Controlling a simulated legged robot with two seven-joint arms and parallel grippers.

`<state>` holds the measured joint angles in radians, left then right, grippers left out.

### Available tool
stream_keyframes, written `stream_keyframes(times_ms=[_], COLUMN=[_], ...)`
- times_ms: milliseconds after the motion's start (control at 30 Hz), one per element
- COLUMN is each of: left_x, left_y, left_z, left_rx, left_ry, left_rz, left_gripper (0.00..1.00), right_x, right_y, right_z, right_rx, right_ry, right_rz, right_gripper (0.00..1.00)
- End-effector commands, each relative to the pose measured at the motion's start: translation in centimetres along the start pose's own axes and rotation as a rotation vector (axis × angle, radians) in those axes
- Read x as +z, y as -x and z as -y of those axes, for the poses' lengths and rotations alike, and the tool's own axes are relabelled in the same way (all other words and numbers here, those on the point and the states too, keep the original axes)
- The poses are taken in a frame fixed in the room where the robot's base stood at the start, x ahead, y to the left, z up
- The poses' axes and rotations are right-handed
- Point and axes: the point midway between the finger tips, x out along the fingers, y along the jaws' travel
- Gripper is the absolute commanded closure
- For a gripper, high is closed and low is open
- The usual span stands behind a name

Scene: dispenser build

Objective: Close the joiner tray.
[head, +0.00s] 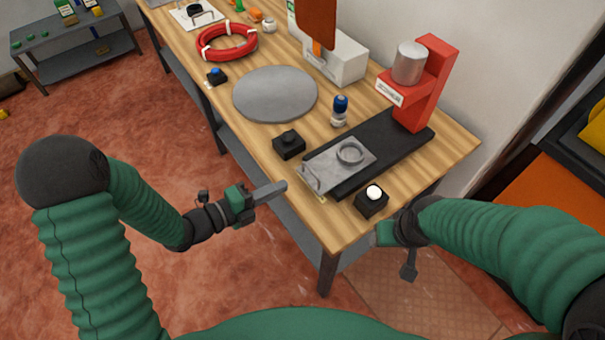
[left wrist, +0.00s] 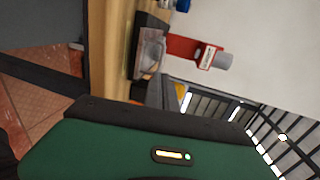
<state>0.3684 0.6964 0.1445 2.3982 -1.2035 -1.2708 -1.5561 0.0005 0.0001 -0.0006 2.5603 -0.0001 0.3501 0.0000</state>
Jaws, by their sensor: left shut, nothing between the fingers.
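The joiner is a red press (head: 427,80) with a grey cylinder (head: 409,62) on a long black base (head: 398,148). Its grey metal tray (head: 325,177) with a raised ring lies at the near end of the base and sticks out past it, its handle toward the table's front edge. The left wrist view shows the tray (left wrist: 150,52) and red press (left wrist: 183,47) too. My left gripper (head: 283,187) is shut and empty, just off the table's front edge, left of the tray and apart from it. My right gripper (head: 408,268) hangs by the table's right end; its fingers are unclear.
A black box with a white button (head: 374,194) stands right of the tray, and a black block (head: 288,143) stands left. A blue-and-white bottle (head: 340,108) stands behind. A grey disc (head: 275,93) and red hose coil (head: 226,42) lie farther along the table.

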Motion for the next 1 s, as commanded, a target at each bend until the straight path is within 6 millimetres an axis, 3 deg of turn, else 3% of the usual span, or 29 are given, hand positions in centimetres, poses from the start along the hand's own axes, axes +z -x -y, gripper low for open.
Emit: stream_keyframes(times_ms=[200, 400, 867, 1000], left_x=[0.0, 0.0, 0.0, 0.0], left_y=[-4.7, -7.6, -8.3, -9.2], left_z=[0.0, 0.1, 0.0, 0.0], left_rx=[-0.002, 0.000, 0.001, -0.001], left_ry=[0.002, 0.000, 0.000, -0.001], left_rz=[-0.002, 0.001, 0.002, 0.001], left_gripper=[1.00, 1.00, 1.00, 1.00], right_x=[-0.1, -0.1, -0.1, 0.1], right_y=[0.2, 0.3, 0.3, -0.3], right_z=[0.0, 0.0, 0.0, 0.0], right_rx=[0.000, 0.000, 0.000, 0.000], right_ry=[0.001, 0.001, 0.001, 0.001], right_rz=[0.000, -0.001, 0.000, -0.001], right_gripper=[0.39, 0.39, 0.39, 0.39])
